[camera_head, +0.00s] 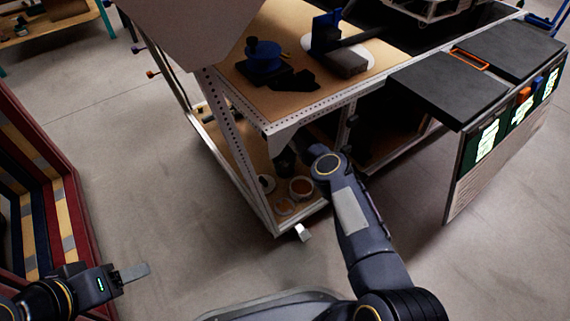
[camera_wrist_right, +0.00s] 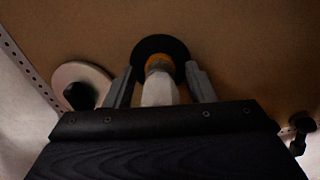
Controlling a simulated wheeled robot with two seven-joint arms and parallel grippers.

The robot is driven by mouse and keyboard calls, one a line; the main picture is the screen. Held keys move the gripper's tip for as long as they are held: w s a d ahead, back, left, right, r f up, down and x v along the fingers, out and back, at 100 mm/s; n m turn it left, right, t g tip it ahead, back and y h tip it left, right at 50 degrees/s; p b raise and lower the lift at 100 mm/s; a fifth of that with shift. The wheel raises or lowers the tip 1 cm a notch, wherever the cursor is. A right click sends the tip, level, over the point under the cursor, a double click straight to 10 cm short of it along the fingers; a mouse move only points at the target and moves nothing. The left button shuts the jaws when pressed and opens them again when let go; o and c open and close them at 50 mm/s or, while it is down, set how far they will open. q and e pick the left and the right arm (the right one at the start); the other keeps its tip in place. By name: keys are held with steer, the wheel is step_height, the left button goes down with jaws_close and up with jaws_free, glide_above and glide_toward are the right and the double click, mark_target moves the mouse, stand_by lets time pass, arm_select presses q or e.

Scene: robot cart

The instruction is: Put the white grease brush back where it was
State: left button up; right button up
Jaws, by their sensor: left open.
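In the right wrist view, a white handle (camera_wrist_right: 159,90) with an orange-yellow part at its far end lies between the fingers of my right gripper (camera_wrist_right: 160,75). It looks like the grease brush. A dark round rim (camera_wrist_right: 161,46) surrounds its far end. Gaps show between the handle and both fingers, so the gripper looks open around it. In the head view, my right arm reaches to the cart's lower shelf, and I cannot make out the gripper or brush there. My left gripper (camera_head: 133,273) is open and empty at the lower left, away from the cart.
White round containers with orange-brown contents (camera_head: 301,187) stand on the lower shelf (camera_head: 238,153). The cart's upper board (camera_head: 288,38) holds a blue fixture (camera_head: 263,55) above. A pale disc (camera_wrist_right: 80,78) lies left of my right gripper. A striped rack (camera_head: 62,205) stands at the left.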

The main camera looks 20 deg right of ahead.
steer(key=r+p, duration=0.1)
steer(key=r, duration=0.1)
steer(key=r+p, duration=0.1)
steer(key=r, duration=0.1)
steer(key=r+p, duration=0.1)
steer(key=r, duration=0.2)
steer(key=shift+w+d+r, duration=0.1)
steer(key=shift+w+d, duration=0.2)
steer(key=shift+d, duration=0.1)
steer(key=shift+r+p, duration=0.35)
steer(key=shift+f, duration=0.1)
